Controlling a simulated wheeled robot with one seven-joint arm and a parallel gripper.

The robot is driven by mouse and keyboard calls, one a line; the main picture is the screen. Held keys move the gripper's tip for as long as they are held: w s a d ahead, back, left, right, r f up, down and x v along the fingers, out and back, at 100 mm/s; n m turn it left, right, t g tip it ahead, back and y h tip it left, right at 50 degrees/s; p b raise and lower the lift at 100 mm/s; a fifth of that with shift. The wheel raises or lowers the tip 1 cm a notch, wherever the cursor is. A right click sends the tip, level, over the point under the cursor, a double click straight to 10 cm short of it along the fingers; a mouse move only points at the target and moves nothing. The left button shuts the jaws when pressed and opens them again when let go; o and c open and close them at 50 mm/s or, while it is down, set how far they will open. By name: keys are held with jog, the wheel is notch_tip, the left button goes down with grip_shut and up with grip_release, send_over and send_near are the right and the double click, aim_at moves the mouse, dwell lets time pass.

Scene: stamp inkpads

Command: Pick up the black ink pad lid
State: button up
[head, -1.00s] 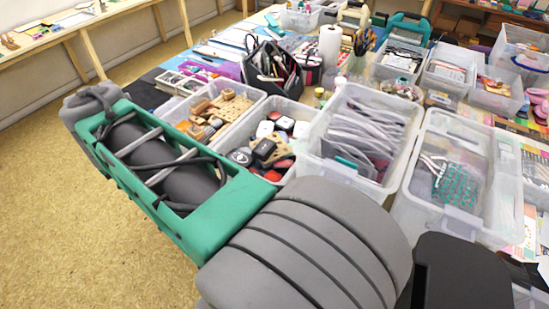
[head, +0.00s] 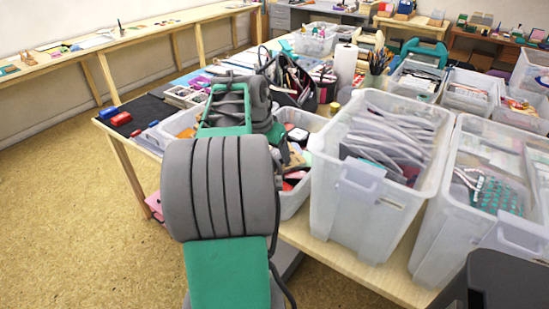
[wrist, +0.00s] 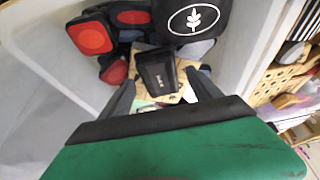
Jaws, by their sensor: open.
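In the wrist view, a black block-like piece with small pale lettering (wrist: 157,70), which looks like the black ink pad lid, lies among ink pads in a clear bin (wrist: 95,45). My gripper (wrist: 161,84) is open above it, with one dark finger on each side and the piece between and just beyond the tips. I cannot tell whether they touch it. In the head view the ink pad bin (head: 312,122) is partly behind my arm, and my gripper is hidden there.
A wooden rack (wrist: 275,82) stands right of the bin wall. A tall bin of grey items (head: 360,200) stands right of the ink pad bin.

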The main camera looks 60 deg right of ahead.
jog(key=shift+c, duration=0.3)
jog(key=c, duration=1.3)
